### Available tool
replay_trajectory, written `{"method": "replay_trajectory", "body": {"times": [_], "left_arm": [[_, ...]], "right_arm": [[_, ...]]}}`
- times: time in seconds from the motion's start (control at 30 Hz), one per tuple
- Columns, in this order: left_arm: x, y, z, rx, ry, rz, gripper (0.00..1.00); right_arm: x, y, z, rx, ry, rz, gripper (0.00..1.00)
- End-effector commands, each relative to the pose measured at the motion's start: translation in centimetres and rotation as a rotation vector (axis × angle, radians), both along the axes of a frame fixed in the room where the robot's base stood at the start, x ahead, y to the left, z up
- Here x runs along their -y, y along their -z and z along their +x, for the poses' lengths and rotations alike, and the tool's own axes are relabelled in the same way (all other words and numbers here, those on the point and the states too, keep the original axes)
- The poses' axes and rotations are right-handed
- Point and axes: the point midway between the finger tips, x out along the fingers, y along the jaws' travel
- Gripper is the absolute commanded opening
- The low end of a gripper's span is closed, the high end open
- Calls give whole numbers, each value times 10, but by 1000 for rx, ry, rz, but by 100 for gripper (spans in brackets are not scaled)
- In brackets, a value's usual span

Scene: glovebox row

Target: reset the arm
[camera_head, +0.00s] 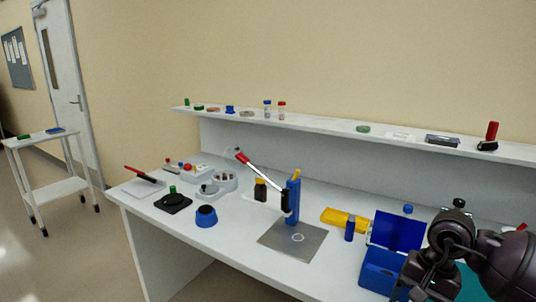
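My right arm comes in at the right edge as dark rounded links. Its lower end (428,279) hangs over the bench beside the open blue box; the fingers are too dark and cut off to tell whether they are open or shut. My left arm and gripper are not in view. A light lever with a red handle (242,157) slants up and left from the post. No gripper is near the lever.
The white bench (245,235) holds a blue box (380,270) with raised lid, a yellow tray (345,218), a blue cup (206,216) and a black pad (173,203). A shelf (335,122) with small items runs behind. A white cart (50,187) stands left.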

Motion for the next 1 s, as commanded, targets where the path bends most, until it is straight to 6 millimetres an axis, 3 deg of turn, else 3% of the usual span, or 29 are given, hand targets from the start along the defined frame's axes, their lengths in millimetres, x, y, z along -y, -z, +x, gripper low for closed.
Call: {"method": "replay_trajectory", "body": {"times": [0.1,0.23,0.4,0.5,0.67,0.87,0.9,1.0], "left_arm": [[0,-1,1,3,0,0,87],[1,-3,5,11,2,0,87],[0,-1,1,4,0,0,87],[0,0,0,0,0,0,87],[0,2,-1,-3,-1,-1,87],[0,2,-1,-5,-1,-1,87],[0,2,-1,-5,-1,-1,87],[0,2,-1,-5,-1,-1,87]], "right_arm": [[-36,20,-17,-81,104,199,69],[-77,32,-37,-212,269,448,69],[-129,31,-59,-502,602,838,69],[-146,23,-64,-725,838,1061,69],[-145,18,-59,-1142,1237,1374,69],[-106,46,-52,-1757,1738,1691,69],[-95,57,-53,1871,-1810,-1723,69],[-67,92,-63,1708,-1553,-1409,69]]}}
